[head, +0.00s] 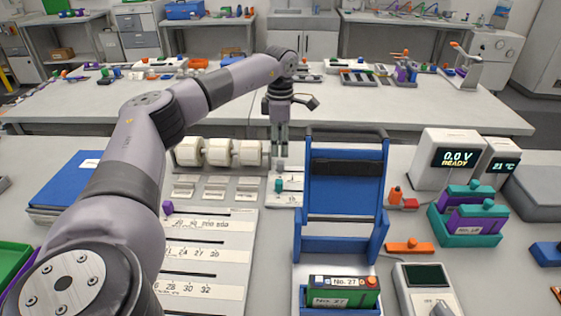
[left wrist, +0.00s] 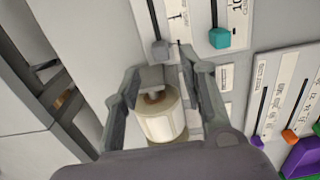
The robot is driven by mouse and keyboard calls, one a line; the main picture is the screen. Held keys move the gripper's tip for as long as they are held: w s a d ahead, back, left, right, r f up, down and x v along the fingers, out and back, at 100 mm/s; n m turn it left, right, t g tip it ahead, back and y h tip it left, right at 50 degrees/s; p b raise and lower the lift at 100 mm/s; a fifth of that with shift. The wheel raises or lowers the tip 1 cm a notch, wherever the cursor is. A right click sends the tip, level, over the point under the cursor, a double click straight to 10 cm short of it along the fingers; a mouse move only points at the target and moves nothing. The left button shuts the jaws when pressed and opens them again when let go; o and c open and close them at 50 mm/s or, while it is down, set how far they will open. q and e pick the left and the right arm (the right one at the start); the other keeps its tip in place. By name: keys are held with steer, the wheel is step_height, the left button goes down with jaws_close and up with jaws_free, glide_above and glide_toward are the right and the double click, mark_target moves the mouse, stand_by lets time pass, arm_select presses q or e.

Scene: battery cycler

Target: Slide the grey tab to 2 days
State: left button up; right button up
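The grey tab (left wrist: 161,50) is a small block at the end of a dark slot on a pale panel (left wrist: 201,14). It also shows in the head view (head: 281,165), just under my left gripper. A teal tab (left wrist: 220,38) sits in the neighbouring slot. My left gripper (head: 280,150) points down over the panel. In the left wrist view its two fingers (left wrist: 158,66) are apart, with the grey tab just beyond the tips. A cream cylinder (left wrist: 160,120) appears between the fingers; contact cannot be told. The "2 days" mark is not legible. My right gripper is out of view.
Cream cylinders (head: 218,152) stand in a row left of the gripper. A blue stand (head: 343,190) rises close on the right. A board with numbered slots (head: 208,252) and a purple tab (head: 167,207) lies nearer. A "READY" display (head: 450,158) stands farther right.

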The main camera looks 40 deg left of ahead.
mark_target(281, 162)
arm_select(q)
step_height(281, 162, down, 7)
stand_by(0.3)
steer(key=shift+c, duration=0.5)
jaws_close()
steer(key=shift+d, duration=0.15)
